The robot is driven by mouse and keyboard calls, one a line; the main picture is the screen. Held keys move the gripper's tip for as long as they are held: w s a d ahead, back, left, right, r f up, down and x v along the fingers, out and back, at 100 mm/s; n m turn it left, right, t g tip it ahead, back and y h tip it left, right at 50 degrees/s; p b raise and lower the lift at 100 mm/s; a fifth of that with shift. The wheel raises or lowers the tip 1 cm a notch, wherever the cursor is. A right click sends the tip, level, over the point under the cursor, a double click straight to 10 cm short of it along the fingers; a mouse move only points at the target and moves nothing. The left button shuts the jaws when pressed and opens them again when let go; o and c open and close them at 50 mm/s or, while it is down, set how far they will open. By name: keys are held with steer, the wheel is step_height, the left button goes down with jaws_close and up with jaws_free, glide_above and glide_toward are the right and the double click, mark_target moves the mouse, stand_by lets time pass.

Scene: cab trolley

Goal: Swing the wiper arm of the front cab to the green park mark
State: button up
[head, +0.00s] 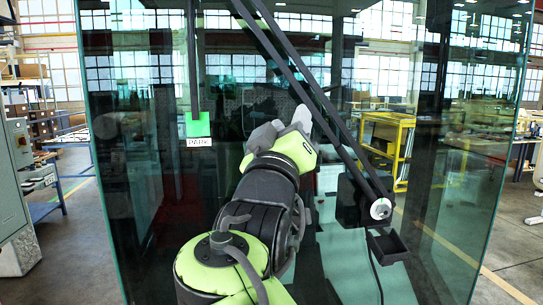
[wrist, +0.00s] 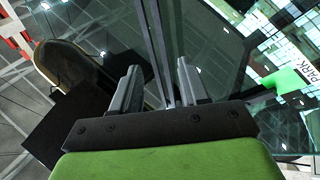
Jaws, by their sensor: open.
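The black wiper arm (head: 290,50), a pair of thin bars, slants across the cab glass from its pivot (head: 380,208) at lower right to the top edge at upper left. The green park mark (head: 198,125) is on the glass left of the wiper arm, with a PARK label below it. My gripper (head: 303,115) is open at the glass, beside the middle of the wiper arm. In the wrist view the wiper bars (wrist: 163,45) run between the two apart fingers; contact cannot be told. The park mark (wrist: 286,80) shows at right there.
The glass cab front (head: 140,200) fills the middle of the head view. A black box sits behind the pivot, with a cable hanging below. A yellow rack (head: 405,150) shows at right, and a grey cabinet (head: 12,180) stands at far left. The glass between wiper and mark looks clear.

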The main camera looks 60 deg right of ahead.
steer(key=shift+b+v, duration=0.4)
steer(key=shift+v, duration=1.9)
